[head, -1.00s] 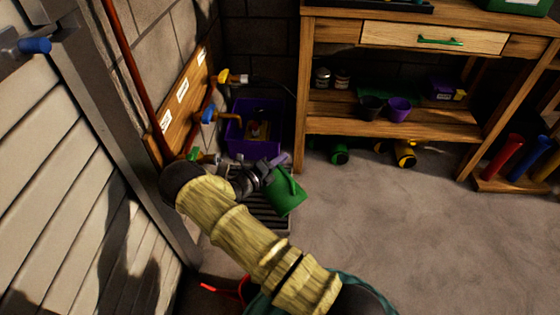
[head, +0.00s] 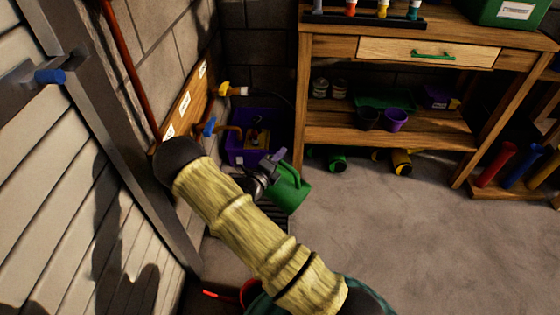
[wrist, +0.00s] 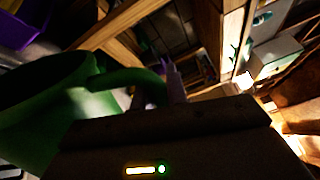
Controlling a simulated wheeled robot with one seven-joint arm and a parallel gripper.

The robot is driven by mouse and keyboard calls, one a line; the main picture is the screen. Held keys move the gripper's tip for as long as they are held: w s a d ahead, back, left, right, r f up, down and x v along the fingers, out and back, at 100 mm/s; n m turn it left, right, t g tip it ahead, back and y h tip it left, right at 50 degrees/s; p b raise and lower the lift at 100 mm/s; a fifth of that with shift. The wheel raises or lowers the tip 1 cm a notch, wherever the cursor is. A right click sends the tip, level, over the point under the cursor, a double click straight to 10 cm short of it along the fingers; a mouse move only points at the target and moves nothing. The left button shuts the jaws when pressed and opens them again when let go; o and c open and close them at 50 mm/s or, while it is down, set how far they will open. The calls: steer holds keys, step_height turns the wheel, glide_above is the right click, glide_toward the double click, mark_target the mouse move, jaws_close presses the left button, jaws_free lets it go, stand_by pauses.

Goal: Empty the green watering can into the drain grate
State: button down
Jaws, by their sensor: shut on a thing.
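The green watering can (head: 286,192) hangs tilted from my gripper (head: 274,163), beside the stone wall. My gripper's purple fingertips are shut on its handle. In the wrist view the can's green body (wrist: 45,112) fills the left side, and its handle runs right to the purple fingers (wrist: 172,80). The dark slatted drain grate (head: 273,219) lies on the floor below the can. My arm and the can hide much of the grate. The can's spout and any water cannot be made out.
A purple crate (head: 246,151) stands behind the can, near wall taps (head: 211,127). A wooden workbench (head: 390,137) with pots stands at the back right. A red object (head: 249,291) lies near my arm at the bottom. The floor (head: 400,230) to the right is clear.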

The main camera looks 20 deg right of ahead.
steer(key=s+a+r+n+t+y+p, duration=0.4)
steer(key=a+r+n+t+y+p, duration=0.1)
steer(key=a+r+n+y, duration=0.1)
step_height(320, 180, up, 2)
steer(key=a+y, duration=0.1)
steer(key=y, duration=0.1)
steer(key=shift+n+t+y, duration=0.4)
